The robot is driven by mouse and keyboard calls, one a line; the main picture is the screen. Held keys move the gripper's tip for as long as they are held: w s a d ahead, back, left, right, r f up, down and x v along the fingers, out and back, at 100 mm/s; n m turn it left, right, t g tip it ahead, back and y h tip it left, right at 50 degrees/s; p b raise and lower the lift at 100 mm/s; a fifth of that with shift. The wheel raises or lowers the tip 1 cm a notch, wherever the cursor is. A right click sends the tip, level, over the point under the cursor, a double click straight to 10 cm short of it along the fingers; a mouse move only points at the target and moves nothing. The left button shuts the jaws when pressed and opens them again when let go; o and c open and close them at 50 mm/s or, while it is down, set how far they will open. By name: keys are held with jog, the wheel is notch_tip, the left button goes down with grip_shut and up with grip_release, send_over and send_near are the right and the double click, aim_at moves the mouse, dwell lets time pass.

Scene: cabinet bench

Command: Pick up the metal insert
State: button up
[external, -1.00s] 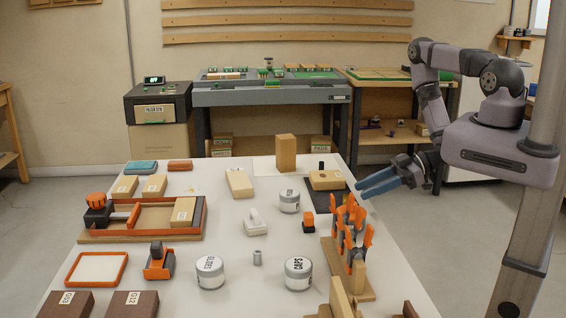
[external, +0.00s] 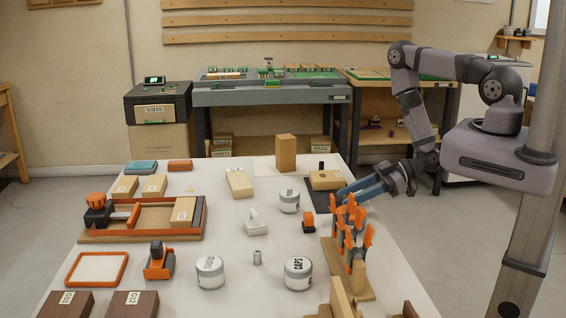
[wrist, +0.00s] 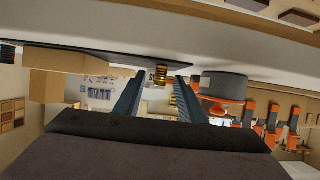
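A small brass-coloured, ridged metal insert (wrist: 161,80) shows in the wrist view, at the edge of a dark mat (wrist: 110,58). The wrist picture appears upside down, with the table surface at the top. My gripper (wrist: 160,88) is open and empty. Its two blue-grey fingers stand apart, and the insert appears in the gap between their tips. In the external view my gripper (external: 344,193) is low over the right side of the table, beside the dark mat (external: 320,203) and behind the orange clamp rack (external: 350,235). I cannot make out the brass insert there.
A light wooden block (external: 326,180) lies on the mat. A dark grey round piece (wrist: 222,85) is close to the right finger in the wrist view. Orange clamps (wrist: 273,115) stand further right.

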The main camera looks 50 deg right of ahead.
aim_at(346, 196)
jog(key=shift+x, duration=0.8)
jog(key=shift+c, duration=0.2)
grip_shut()
jog(key=shift+r, duration=0.2)
notch_tip(346, 196, up, 8)
jog(key=shift+r, duration=0.15)
jog(key=shift+r+p, duration=0.7)
jog(key=shift+p, duration=0.1)
